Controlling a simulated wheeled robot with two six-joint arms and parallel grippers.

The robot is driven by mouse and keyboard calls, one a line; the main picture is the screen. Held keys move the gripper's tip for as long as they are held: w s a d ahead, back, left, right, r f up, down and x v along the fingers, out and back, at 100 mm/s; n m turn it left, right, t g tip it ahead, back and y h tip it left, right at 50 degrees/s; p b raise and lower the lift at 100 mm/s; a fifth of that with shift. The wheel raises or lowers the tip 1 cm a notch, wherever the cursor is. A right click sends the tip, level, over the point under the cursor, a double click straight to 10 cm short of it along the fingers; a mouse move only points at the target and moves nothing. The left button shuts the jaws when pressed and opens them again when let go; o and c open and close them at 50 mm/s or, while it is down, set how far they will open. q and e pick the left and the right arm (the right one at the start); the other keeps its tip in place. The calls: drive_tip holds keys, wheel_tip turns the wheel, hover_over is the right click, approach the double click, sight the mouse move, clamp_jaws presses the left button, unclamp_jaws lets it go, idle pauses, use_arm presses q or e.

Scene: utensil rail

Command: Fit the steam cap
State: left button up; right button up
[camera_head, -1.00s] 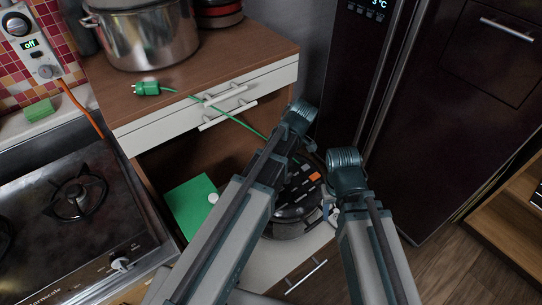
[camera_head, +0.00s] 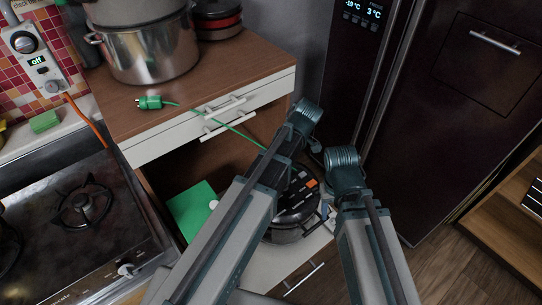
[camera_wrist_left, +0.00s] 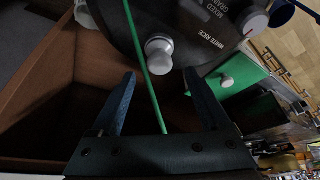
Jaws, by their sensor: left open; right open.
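The dark round rice cooker (camera_head: 293,205) stands on the pulled-out shelf, partly hidden by my arms. Its lid (camera_wrist_left: 190,25) shows in the left wrist view with white lettering and a pale grey round knob (camera_wrist_left: 158,57); I cannot tell whether that is a cap or a fixed part. A small white round piece (camera_head: 213,204), possibly the steam cap, lies on a green sheet (camera_head: 186,212) left of the cooker. My left gripper (camera_wrist_left: 162,82) is open and empty below the knob. My right gripper (camera_head: 328,200) is beside the cooker's right side, its fingers mostly hidden.
A green cord (camera_wrist_left: 143,70) passes between my left fingers; its plug (camera_head: 150,102) lies on the wooden counter. A steel pot (camera_head: 145,55) stands behind it.

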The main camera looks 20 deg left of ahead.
use_arm(q)
drive_tip(key=p+v, duration=0.7)
drive_tip(key=v, duration=0.2)
drive_tip(key=s+a+f+m+h, duration=0.1)
drive_tip(key=s+a+m+h, duration=0.2)
drive_tip(key=m, duration=0.6)
drive_tip(key=s+a+f+m+h, duration=0.1)
drive_tip(key=s+a+m+h, duration=0.15)
drive_tip(key=s+m, duration=0.5)
drive_tip(key=s+d+m+y, duration=0.2)
drive_tip(key=d+m, duration=0.3)
drive_tip(key=d, duration=0.5)
drive_tip(key=shift+s+d+r, duration=0.2)
drive_tip(key=shift+s+d, duration=0.15)
drive_tip(key=shift+s, duration=0.45)
drive_tip(key=shift+g, duration=0.3)
